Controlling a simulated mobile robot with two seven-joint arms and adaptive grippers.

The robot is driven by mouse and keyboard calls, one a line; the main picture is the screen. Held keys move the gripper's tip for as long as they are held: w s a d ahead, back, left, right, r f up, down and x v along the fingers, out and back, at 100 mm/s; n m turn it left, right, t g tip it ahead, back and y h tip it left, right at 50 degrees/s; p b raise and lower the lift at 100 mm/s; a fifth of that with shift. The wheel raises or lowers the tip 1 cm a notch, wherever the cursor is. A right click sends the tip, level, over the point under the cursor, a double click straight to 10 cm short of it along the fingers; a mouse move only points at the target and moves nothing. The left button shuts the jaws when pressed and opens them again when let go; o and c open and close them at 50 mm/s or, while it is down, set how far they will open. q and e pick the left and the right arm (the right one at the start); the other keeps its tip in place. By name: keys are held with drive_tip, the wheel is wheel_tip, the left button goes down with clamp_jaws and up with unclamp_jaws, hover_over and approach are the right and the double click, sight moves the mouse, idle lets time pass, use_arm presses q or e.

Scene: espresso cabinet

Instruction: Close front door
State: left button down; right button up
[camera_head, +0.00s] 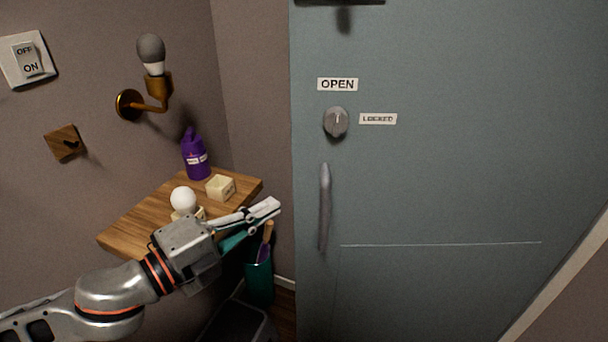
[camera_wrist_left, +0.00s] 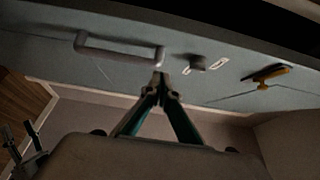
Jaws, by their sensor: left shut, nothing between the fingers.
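The front door (camera_head: 450,170) is a large blue-grey panel filling the right of the head view; it also spans the top of the wrist view (camera_wrist_left: 125,75). Its grey vertical handle (camera_head: 325,205) shows as a bar in the wrist view (camera_wrist_left: 118,49). A round knob (camera_head: 336,122) sits above the handle, beside "OPEN" and "LOCKED" labels. My left gripper (camera_head: 277,206) is shut and empty, left of the handle, with a visible gap in the head view. In the wrist view its tips (camera_wrist_left: 159,79) appear just below one handle end. I cannot tell whether the door is fully closed.
A wooden shelf (camera_head: 130,235) at left carries a purple bottle (camera_head: 196,158), a small cream box (camera_head: 220,187) and a white ball (camera_head: 183,199). A teal container (camera_head: 259,282) stands below. A dark gripper-like shape (camera_wrist_left: 25,155) shows at the wrist view's lower left.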

use_arm(q)
approach(319, 167)
drive_tip(key=d, duration=0.4)
drive_tip(key=w, duration=0.3)
drive_tip(key=shift+p, duration=0.35)
drive_tip(key=shift+w, duration=0.7)
use_arm(e)
drive_tip(key=shift+w+r, duration=0.3)
drive_tip(key=shift+r, duration=0.25)
use_arm(q)
drive_tip(key=shift+a, duration=0.1)
